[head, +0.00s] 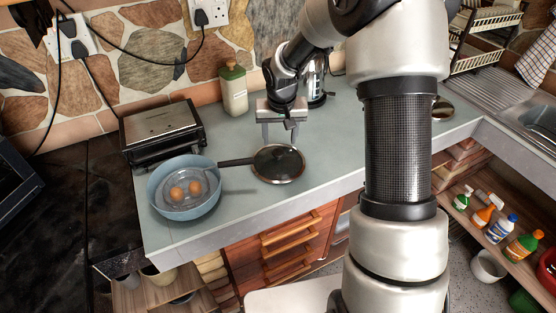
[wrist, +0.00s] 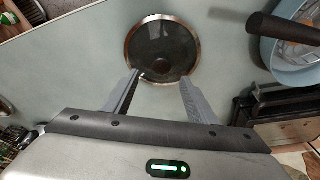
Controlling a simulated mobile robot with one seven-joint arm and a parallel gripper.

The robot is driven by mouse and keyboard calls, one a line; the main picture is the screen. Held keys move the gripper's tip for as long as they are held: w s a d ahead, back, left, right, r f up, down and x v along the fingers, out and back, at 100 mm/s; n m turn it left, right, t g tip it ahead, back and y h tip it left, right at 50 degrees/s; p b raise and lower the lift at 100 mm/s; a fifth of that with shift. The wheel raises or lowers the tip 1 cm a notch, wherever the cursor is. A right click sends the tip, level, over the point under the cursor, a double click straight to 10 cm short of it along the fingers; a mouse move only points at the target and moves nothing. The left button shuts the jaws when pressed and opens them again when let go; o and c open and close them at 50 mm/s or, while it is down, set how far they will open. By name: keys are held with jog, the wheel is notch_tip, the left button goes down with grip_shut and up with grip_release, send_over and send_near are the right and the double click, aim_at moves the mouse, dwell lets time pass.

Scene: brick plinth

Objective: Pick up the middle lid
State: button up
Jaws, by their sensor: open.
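A round dark glass lid (head: 278,163) with a metal rim and a dark knob lies on the grey-green counter. It also shows in the wrist view (wrist: 162,30), just ahead of the fingertips. My gripper (head: 279,138) is open and empty, pointing down over the counter at the far side of the lid. In the wrist view my gripper (wrist: 159,79) has its fingers spread, with the knob roughly in line with the gap between them. I see no contact with the lid. Another round dark lid-like object (head: 442,107) is partly hidden behind my arm.
Counter in front of the lid is clear.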

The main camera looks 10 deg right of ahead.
aim_at(278, 152)
jog(key=x, duration=0.7)
jog(key=shift+a+f+p, duration=0.15)
jog(key=shift+f+p, duration=0.1)
jog(key=shift+p, duration=0.15)
grip_shut()
